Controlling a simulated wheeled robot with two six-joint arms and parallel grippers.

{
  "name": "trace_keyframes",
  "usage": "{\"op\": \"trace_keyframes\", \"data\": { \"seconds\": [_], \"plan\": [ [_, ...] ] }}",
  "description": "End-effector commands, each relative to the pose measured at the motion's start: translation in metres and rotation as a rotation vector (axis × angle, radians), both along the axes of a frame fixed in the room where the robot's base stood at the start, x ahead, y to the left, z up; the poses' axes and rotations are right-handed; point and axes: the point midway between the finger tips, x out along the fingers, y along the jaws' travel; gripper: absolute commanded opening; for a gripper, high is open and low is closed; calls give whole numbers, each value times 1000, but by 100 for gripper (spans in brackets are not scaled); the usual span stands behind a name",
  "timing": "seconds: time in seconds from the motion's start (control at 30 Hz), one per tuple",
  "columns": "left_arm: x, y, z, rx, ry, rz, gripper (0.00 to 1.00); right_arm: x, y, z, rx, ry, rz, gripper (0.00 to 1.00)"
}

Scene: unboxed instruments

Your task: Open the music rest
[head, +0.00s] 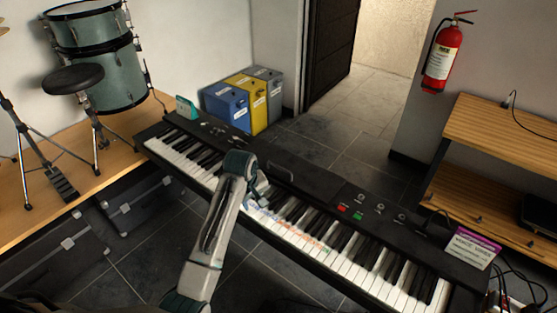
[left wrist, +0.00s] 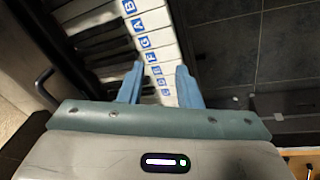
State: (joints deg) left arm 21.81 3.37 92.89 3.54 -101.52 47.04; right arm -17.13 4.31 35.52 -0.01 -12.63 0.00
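A long black keyboard (head: 315,178) runs diagonally across the head view. A small dark raised bar, which looks like the music rest (head: 281,173), is on its top panel near the middle. In the left wrist view a dark curved bar that seems to be the same part (left wrist: 43,84) shows at the left edge. My left gripper (head: 260,192) is over the keys, just left of and in front of this bar, apart from it. In the left wrist view its two blue fingers (left wrist: 160,84) are spread over white keys with letter stickers, with nothing between them. My right gripper is not in view.
Drums and a stool (head: 73,78) stand on a wooden platform at left. Blue, yellow and grey bins (head: 226,106) are behind the keyboard. A wooden shelf (head: 500,135) and a fire extinguisher (head: 442,58) are at right. Dark floor tiles lie clear behind the keyboard.

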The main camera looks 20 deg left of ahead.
Motion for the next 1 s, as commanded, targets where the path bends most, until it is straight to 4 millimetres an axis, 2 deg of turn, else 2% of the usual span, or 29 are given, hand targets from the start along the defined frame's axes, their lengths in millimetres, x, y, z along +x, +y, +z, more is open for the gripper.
{"op": "trace_keyframes", "data": {
  "seconds": [0.23, 0.4, 0.5, 0.6, 0.77, 0.87, 1.0],
  "plan": [
    [54, -6, 39, -51, 12, 125, 31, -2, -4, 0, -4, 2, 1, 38],
    [102, -13, 87, -102, 31, 255, 31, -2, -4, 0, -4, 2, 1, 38],
    [122, -17, 113, -125, 44, 321, 31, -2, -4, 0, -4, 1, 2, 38],
    [134, -19, 129, -139, 53, 364, 31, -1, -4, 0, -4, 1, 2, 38],
    [140, -21, 135, -147, 61, 388, 31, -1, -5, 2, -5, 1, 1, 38],
    [141, -22, 126, -148, 62, 388, 31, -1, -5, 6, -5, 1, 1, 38],
    [145, -24, 101, -147, 65, 387, 31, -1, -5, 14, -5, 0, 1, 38]
  ]
}}
